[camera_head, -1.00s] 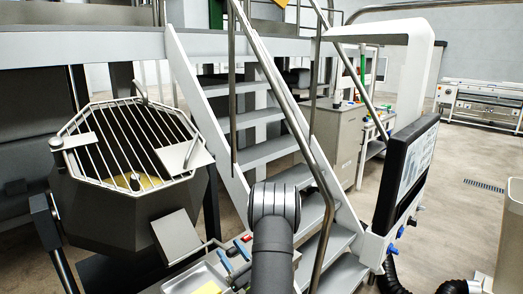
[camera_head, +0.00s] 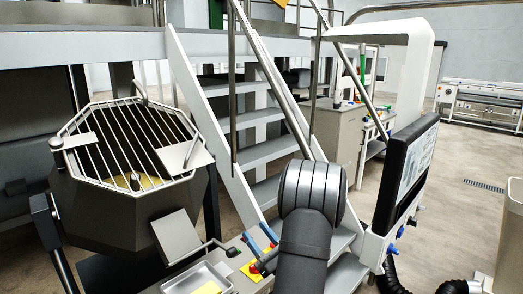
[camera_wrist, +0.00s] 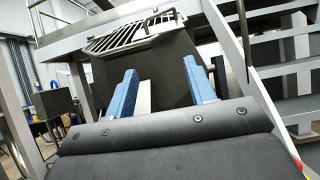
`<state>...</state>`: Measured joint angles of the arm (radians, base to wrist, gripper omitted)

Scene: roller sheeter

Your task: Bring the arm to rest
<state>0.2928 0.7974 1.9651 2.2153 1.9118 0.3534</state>
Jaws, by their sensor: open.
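My gripper (camera_wrist: 160,68) shows in the wrist view as two blue fingers, spread wide apart with nothing between them. In the head view the two blue fingers of my gripper (camera_head: 254,232) show just left of my dark arm, which hides the rest of it. The fingers are in front of the lower stairs and right of the octagonal hopper. In the wrist view the hopper's barred top lies beyond the fingertips, apart from them.
The dark hopper (camera_head: 110,212) with its bar grid (camera_head: 125,140) stands at left. A metal staircase (camera_head: 240,120) with handrails rises in the middle. A screen (camera_head: 408,172) stands at right. A metal tray (camera_head: 200,280) and a red button on yellow (camera_head: 254,268) lie low in front.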

